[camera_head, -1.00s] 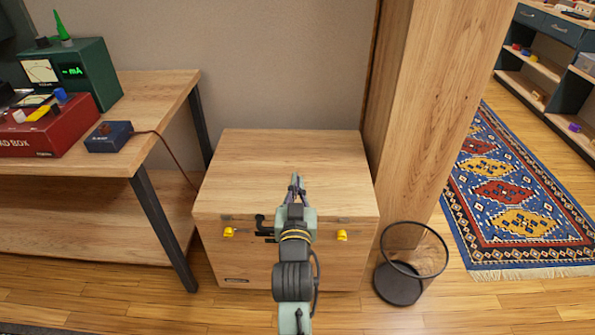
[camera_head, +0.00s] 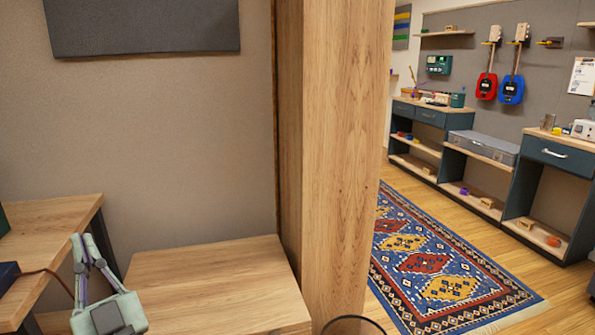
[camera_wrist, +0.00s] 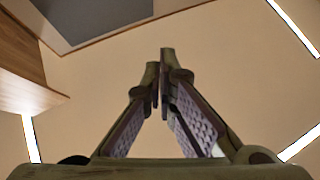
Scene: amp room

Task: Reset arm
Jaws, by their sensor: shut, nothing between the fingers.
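My gripper (camera_head: 78,240) shows at the lower left of the head view, pointing up, in front of the wooden chest (camera_head: 215,280) and the workbench. Its two fingers lean together and meet at the tips, with nothing between them. In the wrist view my gripper (camera_wrist: 160,75) is also shut and empty. Behind it there the ceiling (camera_wrist: 235,70) with bright light strips shows, so the fingers point upward. Most of my arm is below the head view's edge.
A wooden post (camera_head: 340,150) stands right of the chest. The rim of a wire bin (camera_head: 352,326) shows at the bottom edge. A patterned rug (camera_head: 440,265) lies on open floor to the right. Shelving (camera_head: 480,165) lines the far wall. The workbench (camera_head: 45,225) is at left.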

